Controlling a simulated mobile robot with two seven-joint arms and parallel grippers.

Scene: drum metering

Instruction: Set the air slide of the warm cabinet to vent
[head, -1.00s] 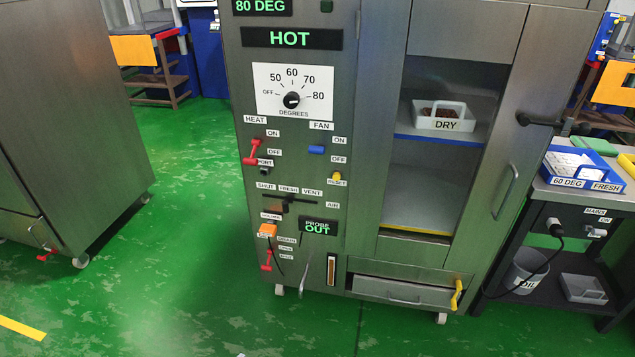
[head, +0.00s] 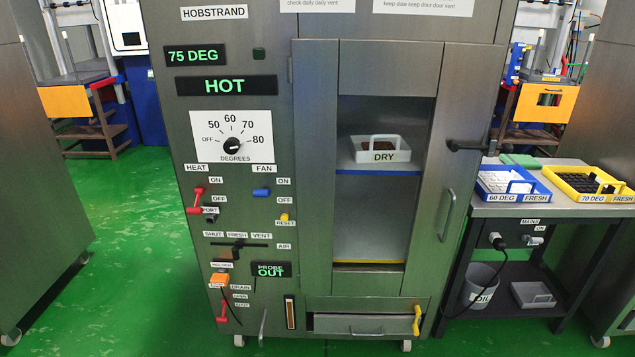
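The warm cabinet (head: 313,120) stands upright ahead of me, its displays reading 75 DEG and HOT. Its air slide (head: 238,245) is a dark slot low on the left panel, labelled SHUT, FRESH and VENT, with AIR at its right end. The black slide knob (head: 237,252) sits near the FRESH label, left of VENT. The cabinet door is closed, and a white tray marked DRY (head: 383,149) shows through its window. Neither of my grippers is in the head view.
A side table (head: 530,209) at the right holds a blue tray (head: 513,197) and a yellow tray (head: 601,198). A grey bucket (head: 481,287) stands on its lower shelf. Another steel cabinet (head: 40,180) stands at the left, with open green floor (head: 125,270) between.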

